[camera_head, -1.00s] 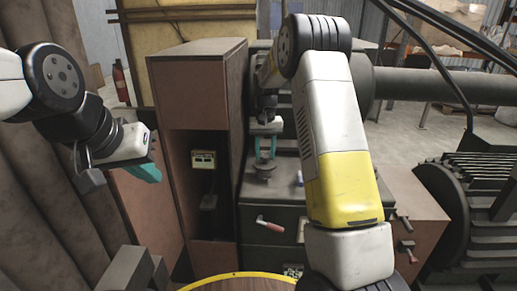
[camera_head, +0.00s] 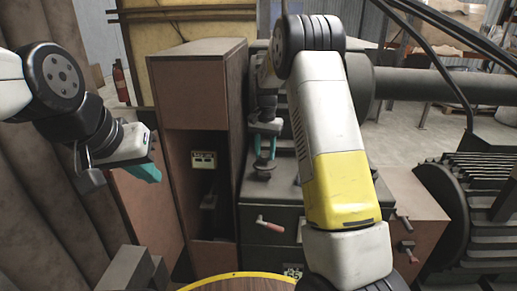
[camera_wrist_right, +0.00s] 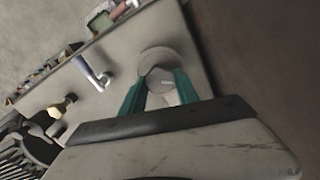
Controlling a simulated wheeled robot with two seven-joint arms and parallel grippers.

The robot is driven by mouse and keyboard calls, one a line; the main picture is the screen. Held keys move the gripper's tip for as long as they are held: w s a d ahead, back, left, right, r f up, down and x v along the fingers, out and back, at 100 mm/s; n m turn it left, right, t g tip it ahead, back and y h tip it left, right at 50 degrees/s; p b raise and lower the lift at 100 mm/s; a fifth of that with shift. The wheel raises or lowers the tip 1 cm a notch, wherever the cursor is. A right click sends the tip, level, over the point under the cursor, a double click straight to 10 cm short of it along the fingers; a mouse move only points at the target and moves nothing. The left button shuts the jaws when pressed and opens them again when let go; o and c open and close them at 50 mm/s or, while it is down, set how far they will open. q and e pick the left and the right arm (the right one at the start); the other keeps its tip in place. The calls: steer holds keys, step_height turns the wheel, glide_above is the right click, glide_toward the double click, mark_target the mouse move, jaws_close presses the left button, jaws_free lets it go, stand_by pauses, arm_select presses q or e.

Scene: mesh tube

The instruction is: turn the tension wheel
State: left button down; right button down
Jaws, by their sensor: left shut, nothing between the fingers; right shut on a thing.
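The tension wheel is a small round dark grey knob (camera_head: 263,171) on top of the dark machine cabinet in the head view. In the right wrist view the grey wheel (camera_wrist_right: 162,58) shows between and beyond my fingertips. My right gripper (camera_head: 265,156) points down over the wheel, its teal fingers shut on it; the fingers also show in the right wrist view (camera_wrist_right: 161,88). The fingers cover part of the wheel. My left gripper (camera_head: 151,174) is shut and empty at the left, well away from the wheel.
A tall brown cabinet (camera_head: 203,85) with an open bay stands just left of the wheel. A red-handled crank (camera_head: 270,223) sticks out of the machine's front. In the right wrist view a pale lever (camera_wrist_right: 92,72) stands on the same top. A ribbed drum (camera_head: 470,215) is at the right.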

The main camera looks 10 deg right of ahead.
mark_target(265, 155)
steer(key=shift+w+r, duration=0.1)
steer(key=c, duration=0.9)
jaws_free()
step_height(265, 155, up, 8)
steer(key=shift+f, duration=0.2)
steer(key=shift+r, duration=0.1)
